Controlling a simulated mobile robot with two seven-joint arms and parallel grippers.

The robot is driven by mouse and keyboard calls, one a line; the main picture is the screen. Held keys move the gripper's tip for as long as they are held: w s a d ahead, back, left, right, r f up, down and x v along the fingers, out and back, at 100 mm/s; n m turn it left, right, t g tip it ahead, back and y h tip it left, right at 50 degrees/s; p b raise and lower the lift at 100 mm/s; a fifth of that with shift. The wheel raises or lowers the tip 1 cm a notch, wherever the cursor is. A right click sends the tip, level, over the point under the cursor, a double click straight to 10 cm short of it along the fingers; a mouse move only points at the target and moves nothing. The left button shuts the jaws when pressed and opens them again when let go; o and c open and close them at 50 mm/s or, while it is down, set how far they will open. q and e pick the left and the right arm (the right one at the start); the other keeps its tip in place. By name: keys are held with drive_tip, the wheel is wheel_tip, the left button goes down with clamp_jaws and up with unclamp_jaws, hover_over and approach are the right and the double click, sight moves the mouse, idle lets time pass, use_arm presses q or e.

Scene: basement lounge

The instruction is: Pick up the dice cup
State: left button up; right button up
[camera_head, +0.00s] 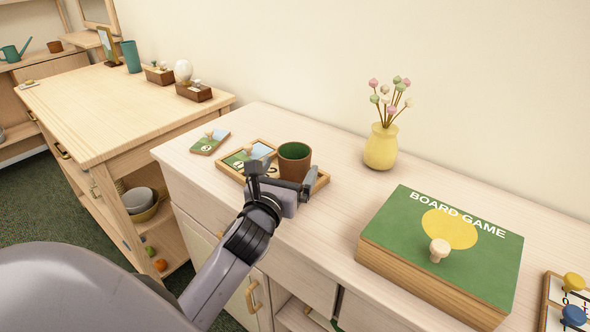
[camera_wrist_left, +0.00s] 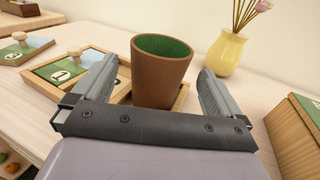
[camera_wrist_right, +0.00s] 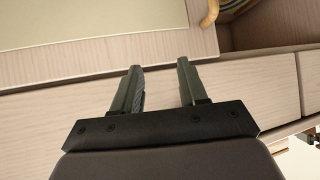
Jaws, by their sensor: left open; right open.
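The dice cup (camera_head: 294,162) is brown outside with a green lining. It stands upright on a wooden tray (camera_head: 321,180) on the light wood cabinet. In the left wrist view the cup (camera_wrist_left: 160,75) sits between the open fingers of my left gripper (camera_wrist_left: 157,90), with a gap on each side. My left gripper also shows in the head view (camera_head: 280,180), in front of the cup and hiding its lower part. My right gripper (camera_wrist_right: 160,75) is open and empty, facing cabinet drawer fronts in the right wrist view.
A numbered tile with a knob (camera_wrist_left: 75,65) lies on the tray left of the cup; another tile (camera_head: 210,142) lies farther left. A yellow vase (camera_head: 381,147) with flowers stands behind right. A green board game box (camera_head: 440,250) is to the right.

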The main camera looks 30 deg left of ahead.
sight(299, 152)
use_arm(q)
drive_tip(key=shift+x, duration=2.4)
drive_tip(key=shift+f, duration=0.15)
drive_tip(key=c, duration=1)
